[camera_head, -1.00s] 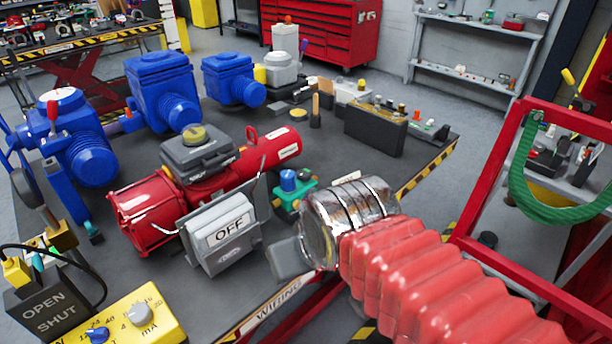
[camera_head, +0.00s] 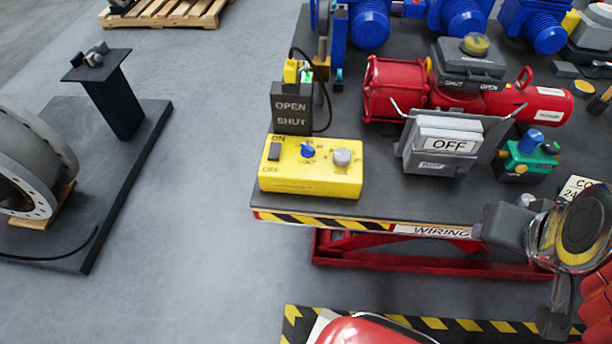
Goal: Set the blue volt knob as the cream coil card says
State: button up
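The blue volt knob (camera_head: 308,150) sits on top of the yellow box (camera_head: 310,182) at the bench's front left corner. Its small dial marks are too small to read. The cream coil card (camera_head: 580,190) lies on the bench at the right, partly hidden behind my arm's end; only "CO" and "24" show. My gripper (camera_head: 530,272) is at the lower right, by the bench's front edge, well to the right of the yellow box. Its two dark grey fingers stand wide apart with nothing between them.
A grey knob (camera_head: 342,157) and an ON/OFF switch (camera_head: 274,151) flank the blue knob. Behind stands a black OPEN/SHUT box (camera_head: 291,108) with a cable.

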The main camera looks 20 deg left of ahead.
aim_at(307, 151)
jog(key=k, duration=0.35)
jog(key=u, duration=1.25)
jog(key=i, duration=0.55)
jog(key=z, duration=0.1)
